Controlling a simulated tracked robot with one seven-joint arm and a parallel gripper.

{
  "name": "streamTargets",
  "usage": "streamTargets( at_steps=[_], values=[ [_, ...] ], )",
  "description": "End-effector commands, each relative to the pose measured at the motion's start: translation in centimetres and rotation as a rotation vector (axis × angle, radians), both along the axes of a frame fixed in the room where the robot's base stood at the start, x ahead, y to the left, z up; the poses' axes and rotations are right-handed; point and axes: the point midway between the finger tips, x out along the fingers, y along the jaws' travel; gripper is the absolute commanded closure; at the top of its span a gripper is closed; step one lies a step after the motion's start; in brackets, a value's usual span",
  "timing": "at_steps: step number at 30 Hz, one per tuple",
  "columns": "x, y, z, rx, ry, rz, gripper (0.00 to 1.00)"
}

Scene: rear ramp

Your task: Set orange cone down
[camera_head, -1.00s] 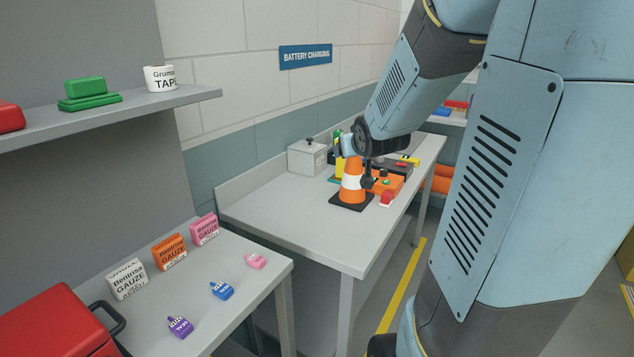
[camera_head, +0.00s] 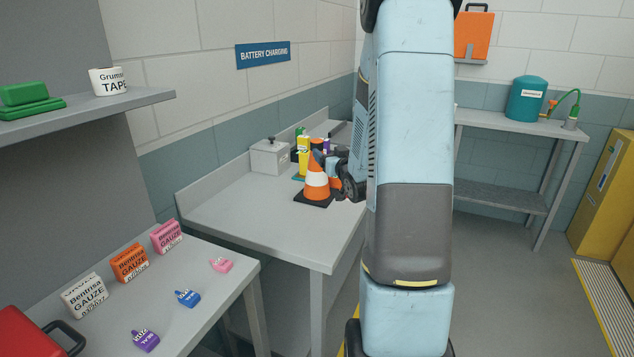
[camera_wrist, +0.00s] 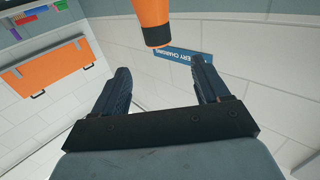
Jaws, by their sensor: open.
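The orange cone (camera_head: 316,186), with a white band and a dark square base, stands upright on the grey bench (camera_head: 235,205) in the head view. My gripper (camera_head: 322,158) is close to the cone's upper part, mostly hidden by its own wrist and the arm. In the wrist view my gripper (camera_wrist: 160,65) has its two dark fingers spread wide with nothing between them. An orange piece (camera_wrist: 152,18), seemingly the cone's top, shows beyond the fingertips, apart from them.
A grey box (camera_head: 270,157) and several coloured items (camera_head: 303,152) stand behind the cone. The bench's front left is clear. A side table at lower left holds gauze boxes (camera_head: 130,262) and small coloured pieces. A teal tank (camera_head: 527,98) stands at the back right.

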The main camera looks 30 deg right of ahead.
Motion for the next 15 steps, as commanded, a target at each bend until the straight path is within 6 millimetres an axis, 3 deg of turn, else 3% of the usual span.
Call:
streamTargets(
  at_steps=[9, 15],
  values=[
    [5.3, -0.6, -0.1, 0.000, 0.001, 0.001, 0.25],
    [6.6, -0.8, -0.1, 0.000, 0.002, -0.001, 0.25]
  ],
)
